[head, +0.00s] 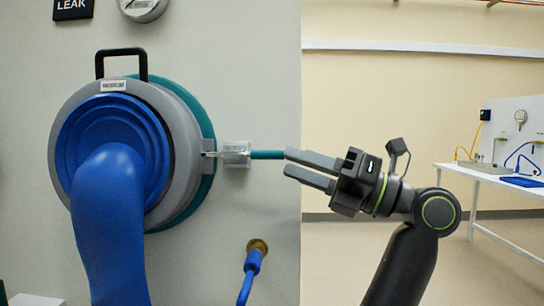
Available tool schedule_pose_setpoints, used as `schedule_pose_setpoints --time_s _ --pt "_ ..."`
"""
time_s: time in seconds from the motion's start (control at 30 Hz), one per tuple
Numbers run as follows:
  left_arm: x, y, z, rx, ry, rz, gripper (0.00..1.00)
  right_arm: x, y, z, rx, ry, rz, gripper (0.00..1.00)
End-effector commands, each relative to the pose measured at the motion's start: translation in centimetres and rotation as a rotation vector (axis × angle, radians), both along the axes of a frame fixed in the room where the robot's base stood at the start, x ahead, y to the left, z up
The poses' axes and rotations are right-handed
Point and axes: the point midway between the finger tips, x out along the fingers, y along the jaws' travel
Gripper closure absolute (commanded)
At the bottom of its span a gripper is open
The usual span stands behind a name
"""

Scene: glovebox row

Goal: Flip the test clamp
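The test clamp (236,154) is a small silvery block at the right edge of the round glove port (178,108). Its teal lever (268,154) sticks out level to the right.
A blue glove (112,220) hangs out of the port. A black handle (121,52) tops the port. A blue hose (250,270) joins a brass fitting below the clamp. A gauge (143,8) is above. A white table (500,180) stands far right.

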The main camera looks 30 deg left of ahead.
Motion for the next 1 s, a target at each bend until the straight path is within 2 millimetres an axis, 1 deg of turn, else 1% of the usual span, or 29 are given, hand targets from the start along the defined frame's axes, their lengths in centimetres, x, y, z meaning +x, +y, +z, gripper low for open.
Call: schedule_pose_setpoints --time_s 0.03,0.1,0.2,0.3,0.43,0.67,0.77,0.93,0.97,1.0 --pt "-0.3 1.0 0.3 0.000 -0.003 0.004 0.65 0.0 0.0 0.0 0.000 0.000 0.000 0.64" --pt "-0.7 2.1 0.7 0.001 -0.004 0.003 0.65 0.0 0.0 0.0 0.000 0.000 0.000 0.64" --pt "-1.0 3.4 1.1 0.001 -0.002 0.003 0.65 0.0 0.0 0.0 0.000 0.001 0.000 0.64" --pt "-1.2 4.2 1.3 0.000 -0.001 0.003 0.65 0.0 0.0 0.0 -0.001 0.001 0.000 0.64" --pt "-1.4 4.6 1.5 0.000 0.000 0.000 0.65 -0.1 0.0 0.0 -0.001 0.002 0.000 0.64" --pt "-1.4 4.7 1.5 0.000 0.001 0.000 0.65 -0.2 0.0 -0.1 0.000 0.006 0.000 0.64" --pt "-1.4 4.7 1.5 0.000 0.001 0.000 0.75 -0.2 0.0 -0.2 0.000 0.006 0.000 0.64" --pt "-1.4 4.6 1.5 0.000 0.001 0.000 0.97 -0.2 0.0 -0.1 0.000 0.006 -0.001 0.64" --pt "-1.4 4.6 1.5 0.000 0.001 0.000 1.00 -0.2 0.0 -0.1 0.000 0.005 -0.001 0.64" --pt "-1.4 4.6 1.5 0.000 0.001 0.000 1.00 -0.1 0.0 -0.1 0.000 0.005 -0.001 0.64"
